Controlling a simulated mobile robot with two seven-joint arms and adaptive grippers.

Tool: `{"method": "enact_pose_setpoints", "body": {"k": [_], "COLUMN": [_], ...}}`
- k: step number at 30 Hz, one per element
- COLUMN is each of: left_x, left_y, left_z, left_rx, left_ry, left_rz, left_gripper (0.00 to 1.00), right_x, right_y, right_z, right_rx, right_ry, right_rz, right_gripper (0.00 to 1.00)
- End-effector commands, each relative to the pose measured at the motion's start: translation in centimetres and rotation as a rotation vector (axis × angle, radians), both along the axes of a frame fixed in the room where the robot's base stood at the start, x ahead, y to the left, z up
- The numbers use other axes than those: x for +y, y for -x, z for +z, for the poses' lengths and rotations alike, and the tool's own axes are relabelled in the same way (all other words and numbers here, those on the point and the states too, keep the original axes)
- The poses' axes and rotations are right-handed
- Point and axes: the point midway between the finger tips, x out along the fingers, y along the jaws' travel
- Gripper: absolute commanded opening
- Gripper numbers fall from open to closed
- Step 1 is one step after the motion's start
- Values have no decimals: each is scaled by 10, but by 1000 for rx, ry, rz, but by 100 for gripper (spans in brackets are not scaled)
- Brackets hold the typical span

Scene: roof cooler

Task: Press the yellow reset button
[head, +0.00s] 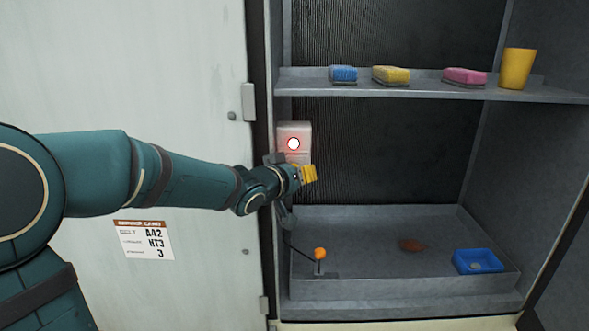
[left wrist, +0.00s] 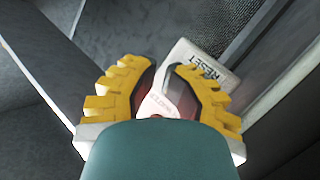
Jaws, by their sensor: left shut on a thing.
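A pale box (head: 302,130) is on the left inner side of the cabinet, with a round white light ringed in red (head: 293,143). My left gripper (head: 308,174), with yellow fingers, is at the lower part of this box. In the left wrist view a pale panel lettered RESET (left wrist: 200,66) lies just beyond the fingertips. My left gripper (left wrist: 166,70) is shut on a pale lettered piece (left wrist: 158,104) with dark red beside it; I cannot tell exactly what it is. No yellow button can be made out. My right gripper is not in view.
A shelf (head: 430,92) above holds a blue brush (head: 343,74), a yellow brush (head: 391,75), a pink brush (head: 465,76) and a yellow cup (head: 518,68). The grey tray (head: 370,235) below has an orange-knobbed lever (head: 320,254), a brown object (head: 411,245) and a blue dish (head: 477,261).

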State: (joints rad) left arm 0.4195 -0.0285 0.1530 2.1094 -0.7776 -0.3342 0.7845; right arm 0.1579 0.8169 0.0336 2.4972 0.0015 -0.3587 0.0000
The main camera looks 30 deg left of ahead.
Motion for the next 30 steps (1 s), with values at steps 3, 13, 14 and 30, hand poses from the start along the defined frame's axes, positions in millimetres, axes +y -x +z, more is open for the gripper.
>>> {"method": "enact_pose_setpoints", "body": {"k": [3,13,14,30], "left_x": [10,10,10,-2], "left_y": [-2,7,7,25], "left_z": [8,9,9,7], "left_rx": [-19,-19,-19,-17], "left_ry": [-9,-8,-8,-6], "left_rz": [16,17,17,15], "left_gripper": [0,0,0,0], "right_x": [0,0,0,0], "right_y": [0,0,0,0], "right_z": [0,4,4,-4], "right_rx": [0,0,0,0], "right_ry": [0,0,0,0], "right_rz": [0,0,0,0], "right_gripper": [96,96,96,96]}}
